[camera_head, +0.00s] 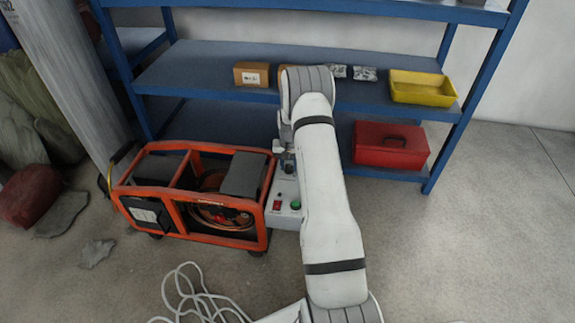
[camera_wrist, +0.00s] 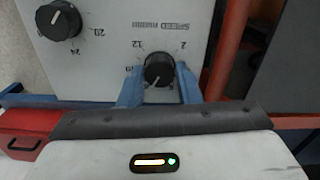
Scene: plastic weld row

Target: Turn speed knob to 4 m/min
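The speed knob (camera_wrist: 159,70) is a black round knob on the pale grey control panel (camera_wrist: 100,60), seen upside down in the wrist view beside the print "SPEED m/min". Its white pointer line points down and slightly left in that view. The marks 2 and 12 are readable around it; others are hidden by my fingers. My gripper (camera_wrist: 160,84) has its two blue fingers on either side of the knob, with narrow gaps, so it looks open around it. In the head view the control box (camera_head: 284,216) is partly covered by my arm, and the knob cannot be made out.
A second black knob (camera_wrist: 58,20) sits on the same panel. A red switch (camera_head: 277,205) and green button (camera_head: 295,205) are on the box. An orange-framed machine (camera_head: 235,238) stands to its left, blue shelving (camera_head: 205,65) behind. White cable (camera_head: 200,300) lies on the floor.

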